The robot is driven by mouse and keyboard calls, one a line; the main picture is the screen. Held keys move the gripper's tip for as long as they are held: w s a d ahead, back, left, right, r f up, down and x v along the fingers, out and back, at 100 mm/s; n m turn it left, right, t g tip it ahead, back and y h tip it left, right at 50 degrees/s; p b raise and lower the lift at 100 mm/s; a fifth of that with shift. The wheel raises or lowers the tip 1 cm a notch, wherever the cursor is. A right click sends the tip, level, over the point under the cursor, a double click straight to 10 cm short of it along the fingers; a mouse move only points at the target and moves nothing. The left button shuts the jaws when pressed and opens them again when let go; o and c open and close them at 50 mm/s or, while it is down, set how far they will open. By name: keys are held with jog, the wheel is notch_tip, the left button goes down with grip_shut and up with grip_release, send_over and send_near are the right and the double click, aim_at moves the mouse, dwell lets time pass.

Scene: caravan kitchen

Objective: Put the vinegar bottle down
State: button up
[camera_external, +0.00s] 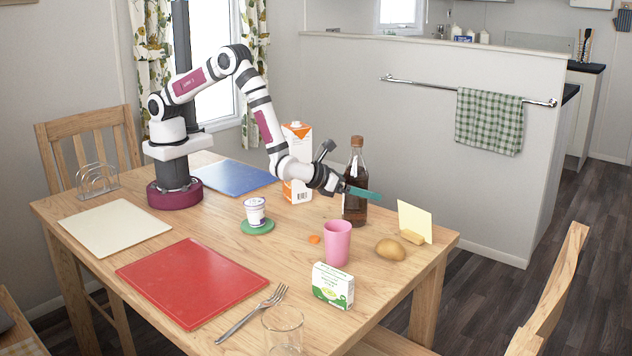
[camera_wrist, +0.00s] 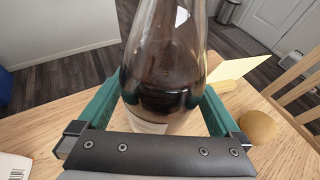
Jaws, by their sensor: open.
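The vinegar bottle (camera_external: 355,185) is clear with dark brown liquid and a brown cap. It stands upright on the wooden table (camera_external: 300,225), behind the pink cup. In the wrist view the bottle (camera_wrist: 165,60) stands between the two green fingers of my gripper (camera_wrist: 160,105). The jaws are open around it. Its base is partly hidden by my gripper's dark crossbar.
A pink cup (camera_external: 337,243), a potato (camera_external: 390,250) and a card in a wooden holder (camera_external: 414,222) are close by. An orange and white carton (camera_external: 297,150) stands behind my forearm. A green and white box (camera_external: 333,286) is nearer the front edge.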

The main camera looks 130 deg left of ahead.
jog(key=v, duration=1.1)
